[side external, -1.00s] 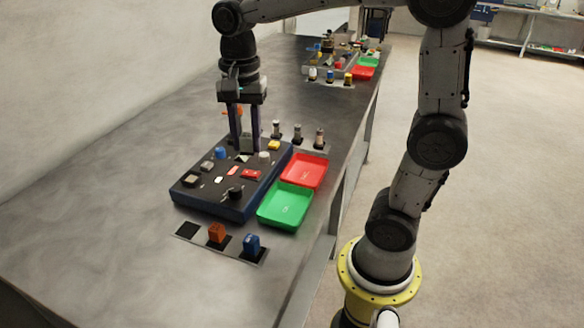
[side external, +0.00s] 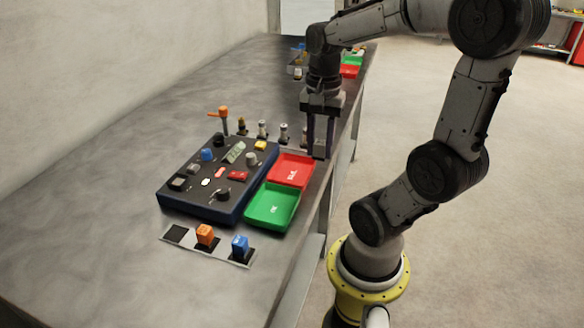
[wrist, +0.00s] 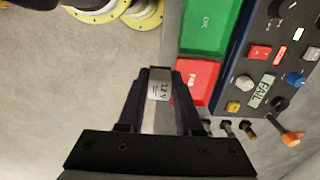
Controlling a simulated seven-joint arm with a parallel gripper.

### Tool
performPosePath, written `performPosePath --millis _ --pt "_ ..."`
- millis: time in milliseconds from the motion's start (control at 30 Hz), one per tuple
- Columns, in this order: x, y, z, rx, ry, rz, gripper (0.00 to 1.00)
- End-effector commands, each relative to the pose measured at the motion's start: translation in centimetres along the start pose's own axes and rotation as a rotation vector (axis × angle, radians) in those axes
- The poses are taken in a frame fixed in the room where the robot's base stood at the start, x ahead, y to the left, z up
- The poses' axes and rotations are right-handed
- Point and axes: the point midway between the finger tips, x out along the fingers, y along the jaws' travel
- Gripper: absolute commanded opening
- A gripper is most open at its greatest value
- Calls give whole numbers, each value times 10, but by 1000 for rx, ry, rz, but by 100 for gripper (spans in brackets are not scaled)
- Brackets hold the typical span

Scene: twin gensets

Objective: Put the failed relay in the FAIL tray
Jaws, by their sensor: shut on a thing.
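My gripper (side external: 320,152) is shut on a grey block-shaped relay, which shows between the fingers in the wrist view (wrist: 159,86) with a label like "12 V". The red FAIL tray (side external: 291,170) lies beside the panel. In the side view my gripper is just right of this tray, towards the table edge. In the wrist view the relay overlaps the side of the red tray (wrist: 197,80); its exact height above it is hard to tell. The tray looks empty apart from its lettering. The tester display (wrist: 261,91) reads FAIL.
The green OK tray (side external: 272,205) adjoins the red one. The blue test panel (side external: 205,205) has knobs and buttons. An orange block (side external: 205,236) and a blue block (side external: 240,247) stand in front, beside a bare black pad (side external: 175,233). Small posts (side external: 262,130) stand behind.

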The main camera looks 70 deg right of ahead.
Motion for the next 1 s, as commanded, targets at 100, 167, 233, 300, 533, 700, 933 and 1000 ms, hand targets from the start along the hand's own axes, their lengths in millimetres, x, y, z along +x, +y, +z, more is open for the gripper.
performPosePath --millis 100,167,233,300,533,700,933,1000 --pt "13 -22 -18 -1 -4 5 0" --pt "20 -32 -26 -1 -4 4 0" --pt "26 -45 -36 -1 -4 4 0" --pt "37 -54 -44 -2 -4 5 0" --pt "71 -75 -61 -2 -2 2 0" --pt "79 -82 -66 -2 0 0 0" --pt "109 -86 -70 -2 -2 2 0" --pt "115 -86 -70 -2 -1 1 0"
